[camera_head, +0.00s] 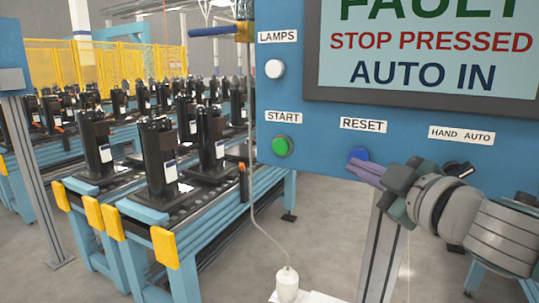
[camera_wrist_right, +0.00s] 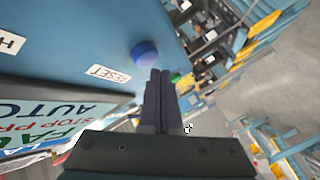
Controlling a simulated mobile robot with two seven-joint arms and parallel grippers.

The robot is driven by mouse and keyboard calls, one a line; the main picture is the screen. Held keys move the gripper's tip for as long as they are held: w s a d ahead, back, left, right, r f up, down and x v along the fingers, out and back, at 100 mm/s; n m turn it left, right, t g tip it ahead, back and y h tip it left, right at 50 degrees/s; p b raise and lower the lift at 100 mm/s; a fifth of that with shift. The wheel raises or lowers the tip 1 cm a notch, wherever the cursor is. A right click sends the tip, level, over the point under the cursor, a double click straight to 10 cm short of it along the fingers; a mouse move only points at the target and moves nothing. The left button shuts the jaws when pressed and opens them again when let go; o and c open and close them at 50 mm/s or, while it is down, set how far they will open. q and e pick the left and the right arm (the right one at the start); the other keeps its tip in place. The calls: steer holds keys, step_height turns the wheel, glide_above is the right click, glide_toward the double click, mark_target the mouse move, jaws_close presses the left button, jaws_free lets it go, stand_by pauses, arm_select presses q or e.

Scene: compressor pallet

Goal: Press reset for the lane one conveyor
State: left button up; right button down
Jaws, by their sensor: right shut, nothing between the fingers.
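The blue RESET button (camera_head: 358,154) sits on the blue control panel (camera_head: 310,152), under its RESET label (camera_head: 363,125). It also shows in the right wrist view (camera_wrist_right: 145,53), just beyond my fingertips. My right gripper (camera_head: 355,167) is shut and empty, its fingers pointing at the panel just below the button in the head view. In the right wrist view its closed fingers (camera_wrist_right: 160,74) end close to the button; I cannot tell whether they touch it. The screen (camera_head: 425,50) reads "FAULT", "STOP PRESSED", "AUTO IN". My left gripper is not in view.
A green START button (camera_head: 282,146) and a white lamp (camera_head: 274,69) are left of RESET. A HAND/AUTO switch (camera_head: 459,169) is at right, partly behind my right arm. Conveyors (camera_head: 190,228) carry several black compressors at left. Yellow fencing (camera_head: 100,60) stands behind.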

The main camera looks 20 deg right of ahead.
steer(key=shift+d, duration=0.1)
steer(key=shift+w+d, duration=0.25)
steer(key=shift+w, duration=0.05)
stand_by(0.4)
steer(key=shift+w+d, duration=0.3)
steer(key=shift+d, duration=0.1)
stand_by(0.5)
steer(key=shift+a, duration=0.1)
steer(key=shift+s+a, duration=0.6)
